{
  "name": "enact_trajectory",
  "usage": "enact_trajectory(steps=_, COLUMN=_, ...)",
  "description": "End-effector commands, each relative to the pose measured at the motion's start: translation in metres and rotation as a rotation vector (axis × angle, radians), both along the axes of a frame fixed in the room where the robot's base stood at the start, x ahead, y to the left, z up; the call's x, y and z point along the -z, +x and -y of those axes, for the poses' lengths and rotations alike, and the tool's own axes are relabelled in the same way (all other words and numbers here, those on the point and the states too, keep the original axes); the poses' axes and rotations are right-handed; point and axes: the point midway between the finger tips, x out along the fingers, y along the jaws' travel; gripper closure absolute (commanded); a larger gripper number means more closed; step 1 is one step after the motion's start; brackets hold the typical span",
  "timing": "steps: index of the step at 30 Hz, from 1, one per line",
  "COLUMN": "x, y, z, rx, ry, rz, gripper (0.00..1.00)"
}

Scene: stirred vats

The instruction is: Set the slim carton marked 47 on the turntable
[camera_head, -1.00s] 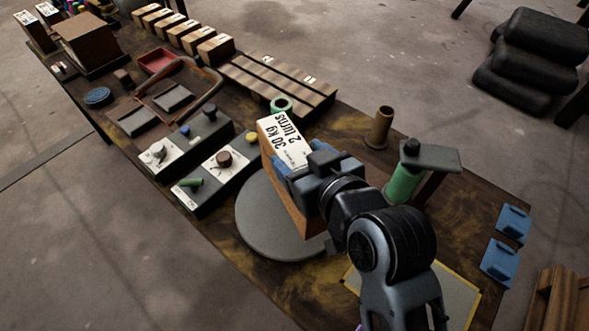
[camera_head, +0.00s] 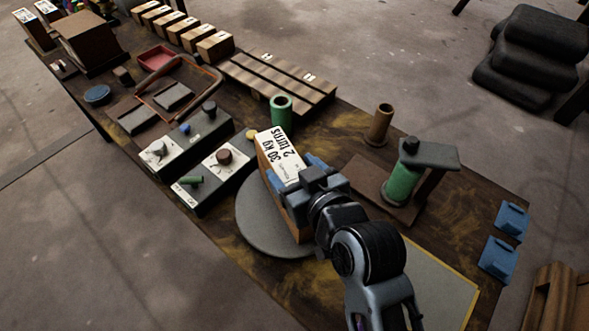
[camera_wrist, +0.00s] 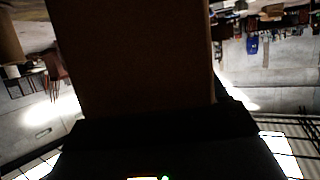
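A slim brown carton (camera_head: 268,166) with a white label reading "30 kg 2 turns" stands upright on the round grey turntable (camera_head: 258,228) in the head view. No 47 can be read on it. My gripper (camera_head: 296,172) is at the carton's near right end. Its blue fingers are spread apart on either side of the carton, and the right one looks clear of it. In the wrist view the carton's brown face (camera_wrist: 130,60) fills the middle, and the fingers are not distinguishable. The arm hides the turntable's right side.
Two control boxes with knobs (camera_head: 224,156) stand left of the turntable. A green cylinder (camera_head: 281,112) is behind the carton. A green post with a grey top (camera_head: 402,182) and a brown tube (camera_head: 380,125) are to the right. Other slim cartons (camera_head: 36,32) stand far left.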

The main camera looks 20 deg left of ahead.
Motion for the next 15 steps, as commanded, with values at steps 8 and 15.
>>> enact_trajectory(steps=8, x=-0.0004, y=0.0001, z=0.0001, rx=0.000, ry=0.000, rz=0.000, gripper=0.07)
enact_trajectory(steps=15, x=-0.0038, y=0.0000, z=0.0001, rx=0.000, ry=0.000, rz=0.000, gripper=0.07)
